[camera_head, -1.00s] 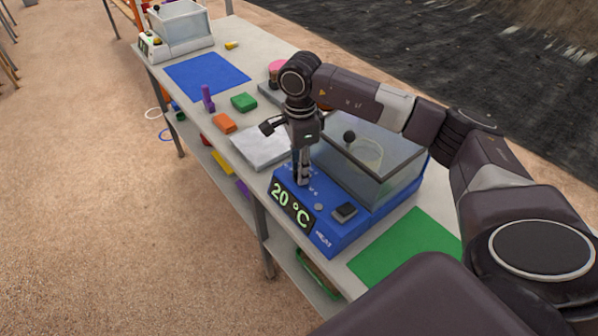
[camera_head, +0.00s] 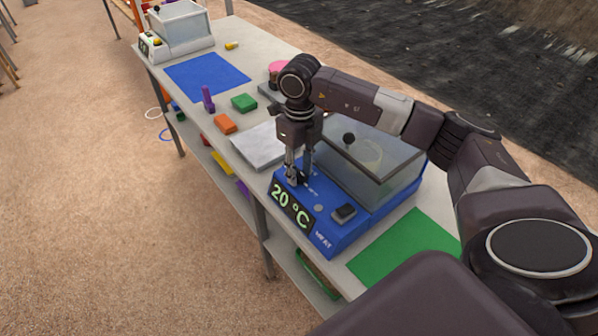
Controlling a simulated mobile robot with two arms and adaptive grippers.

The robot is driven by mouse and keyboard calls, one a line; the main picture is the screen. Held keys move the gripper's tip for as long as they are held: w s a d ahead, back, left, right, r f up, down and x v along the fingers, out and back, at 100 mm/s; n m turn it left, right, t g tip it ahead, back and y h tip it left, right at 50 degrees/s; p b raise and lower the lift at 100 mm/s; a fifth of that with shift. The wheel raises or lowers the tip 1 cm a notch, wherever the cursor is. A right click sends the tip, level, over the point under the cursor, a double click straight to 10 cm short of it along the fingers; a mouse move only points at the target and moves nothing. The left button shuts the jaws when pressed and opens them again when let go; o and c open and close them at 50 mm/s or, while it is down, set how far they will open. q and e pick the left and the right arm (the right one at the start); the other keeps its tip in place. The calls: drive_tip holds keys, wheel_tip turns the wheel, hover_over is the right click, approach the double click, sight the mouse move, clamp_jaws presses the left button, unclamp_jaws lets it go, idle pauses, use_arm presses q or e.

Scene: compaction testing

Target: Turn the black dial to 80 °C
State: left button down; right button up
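The blue heater unit (camera_head: 338,232) stands on the table, and its front display (camera_head: 291,205) reads 20 °C. My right gripper (camera_head: 299,179) points straight down over the left part of its top panel. Its two fingers are apart, one on each side of the small black dial (camera_head: 298,177). The dial is partly hidden by the fingers, and I cannot tell whether they touch it. My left gripper is not in view.
A clear lidded tank with a black knob (camera_head: 349,138) rises right behind the panel. A black switch (camera_head: 344,213) is on the panel. A grey plate (camera_head: 258,146), an orange block (camera_head: 225,123) and a green block (camera_head: 244,102) lie to the left. A green mat (camera_head: 405,250) is bare.

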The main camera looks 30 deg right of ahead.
sight(300, 172)
drive_tip(key=shift+o, duration=0.9)
wheel_tip(300, 172, up, 6)
drive_tip(key=p, duration=0.4)
drive_tip(key=shift+r, duration=0.1)
drive_tip(key=shift+r, duration=0.2)
wheel_tip(300, 172, up, 12)
drive_tip(key=shift+f, duration=0.25)
